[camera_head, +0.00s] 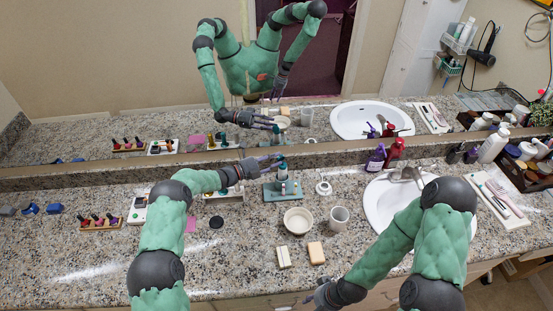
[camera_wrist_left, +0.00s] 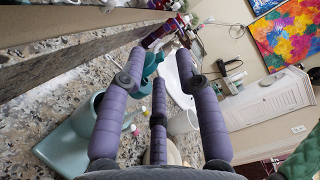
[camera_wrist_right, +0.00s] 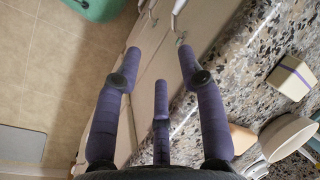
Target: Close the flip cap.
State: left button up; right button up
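A teal bottle (camera_head: 282,173) stands upright on a teal stand (camera_head: 271,194) near the back of the counter. Its cap is too small in the head view to tell how far it is open. In the left wrist view a teal rounded part (camera_wrist_left: 150,66) shows between the fingertips, and the teal stand (camera_wrist_left: 62,152) lies below left. My left gripper (camera_head: 270,163) is open, its fingers spread beside the bottle's top; contact cannot be told. My right gripper (camera_head: 322,296) is low at the counter's front edge; in its wrist view its fingers (camera_wrist_right: 158,55) are apart and empty.
A cream bowl (camera_head: 298,221), a white cup (camera_head: 339,219) and two soap bars (camera_head: 316,253) stand in front of the stand. A purple pump bottle (camera_head: 376,158) and the sink (camera_head: 385,205) are to the right. The mirror runs behind.

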pick_arm(q)
jog(key=shift+x, duration=0.75)
grip_shut()
jog(key=m, duration=0.1)
jog(key=m+b, duration=0.1)
jog(key=s+m+b, duration=0.1)
jog(key=shift+d+f+m, duration=0.25)
jog(key=shift+d+m, duration=0.05)
jog(key=shift+d, duration=0.05)
jog(key=shift+s+d+f+m+b, duration=0.2)
jog(key=shift+m+b, duration=0.4)
jog(key=shift+m, duration=0.2)
jog(key=shift+s+d+f+m+b, duration=0.1)
jog(key=shift+s+m+b, duration=0.1)
jog(key=shift+m+b, duration=0.5)
